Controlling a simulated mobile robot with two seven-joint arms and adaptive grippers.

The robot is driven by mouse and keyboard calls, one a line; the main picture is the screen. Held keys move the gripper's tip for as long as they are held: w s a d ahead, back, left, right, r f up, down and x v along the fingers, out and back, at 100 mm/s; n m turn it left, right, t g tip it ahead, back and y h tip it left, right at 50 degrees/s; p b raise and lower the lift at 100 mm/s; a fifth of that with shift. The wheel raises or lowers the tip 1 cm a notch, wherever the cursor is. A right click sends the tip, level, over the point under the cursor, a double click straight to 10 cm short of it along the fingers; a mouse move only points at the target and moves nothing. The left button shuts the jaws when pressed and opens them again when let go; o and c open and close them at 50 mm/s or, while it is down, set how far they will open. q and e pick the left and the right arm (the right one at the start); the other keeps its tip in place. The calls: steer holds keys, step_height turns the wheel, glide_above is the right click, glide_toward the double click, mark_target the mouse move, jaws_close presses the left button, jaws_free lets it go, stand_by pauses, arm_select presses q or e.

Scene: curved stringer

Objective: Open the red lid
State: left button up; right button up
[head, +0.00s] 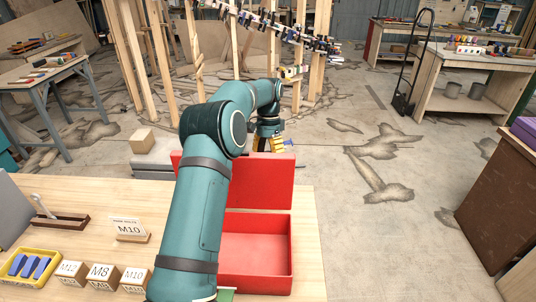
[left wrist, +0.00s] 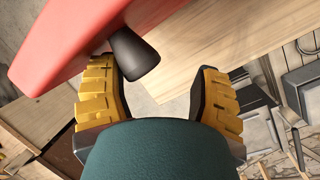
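The red box (head: 256,250) stands on the wooden table, and the part of its inside that shows is empty. Its red lid (head: 268,183) stands raised, close to upright, at the back of the box. In the left wrist view the lid (left wrist: 70,35) fills the upper left, with a black knob (left wrist: 133,55) on it. My right gripper is out of view.
On the wooden table (head: 190,250), left of my arm, are an M10 sign (head: 131,229), labelled blocks (head: 101,275), a yellow tray (head: 40,283) with blue pieces and a wooden holder (head: 62,221). Open floor (head: 370,230) lies right of the table. Wooden posts (head: 150,55) stand behind.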

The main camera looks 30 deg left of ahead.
arm_select(q)
steer(key=shift+r, duration=0.1)
steer(key=v, duration=0.7)
steer(key=shift+r, duration=0.2)
stand_by(0.7)
